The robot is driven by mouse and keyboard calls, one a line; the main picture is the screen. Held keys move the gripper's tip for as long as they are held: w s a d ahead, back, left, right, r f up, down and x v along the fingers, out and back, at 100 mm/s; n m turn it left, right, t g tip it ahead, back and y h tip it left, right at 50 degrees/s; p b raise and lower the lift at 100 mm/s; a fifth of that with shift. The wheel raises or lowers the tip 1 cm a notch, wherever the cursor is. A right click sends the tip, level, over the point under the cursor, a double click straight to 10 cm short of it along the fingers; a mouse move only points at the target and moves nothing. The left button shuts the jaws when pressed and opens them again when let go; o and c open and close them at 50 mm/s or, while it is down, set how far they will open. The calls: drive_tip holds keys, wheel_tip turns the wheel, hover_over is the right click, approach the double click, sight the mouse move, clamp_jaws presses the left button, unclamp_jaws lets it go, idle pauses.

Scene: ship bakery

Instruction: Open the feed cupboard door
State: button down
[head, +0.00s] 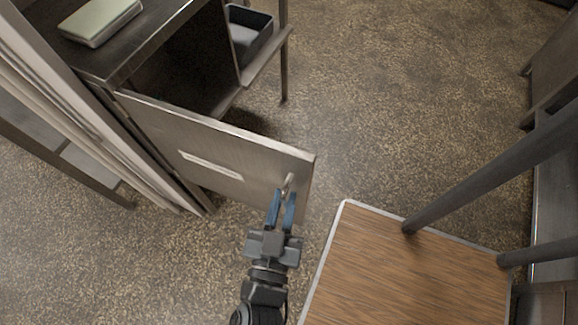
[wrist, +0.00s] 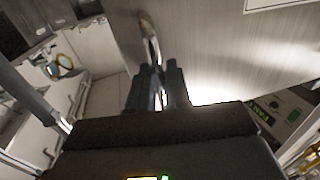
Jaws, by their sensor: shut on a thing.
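The cupboard door (head: 225,155) is a grey metal panel with a pale label strip (head: 211,165). It stands swung out from the cupboard (head: 113,50), whose dark inside shows behind it. My gripper (head: 284,192) has blue fingers and is shut on the door's handle (head: 290,181) near its free edge. In the wrist view the handle (wrist: 150,38) is a curved metal bar running down between the dark fingertips (wrist: 158,72), with the door (wrist: 215,45) behind it.
A wood-topped table (head: 390,265) with dark posts stands at the lower right, close to the door's free edge. A green-grey box (head: 100,20) lies on the cupboard top. A dark bin (head: 247,35) sits on a shelf beyond. Speckled floor (head: 400,100) is clear at the upper middle.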

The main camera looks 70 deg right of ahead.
drive_tip(key=shift+w+a, duration=0.1)
drive_tip(key=shift+a, duration=0.5)
drive_tip(key=c, duration=1.3)
unclamp_jaws()
drive_tip(key=s+a+b, duration=0.1)
drive_tip(key=a, duration=0.6)
drive_tip(key=shift+s+a, duration=0.2)
drive_tip(key=shift+a, duration=0.1)
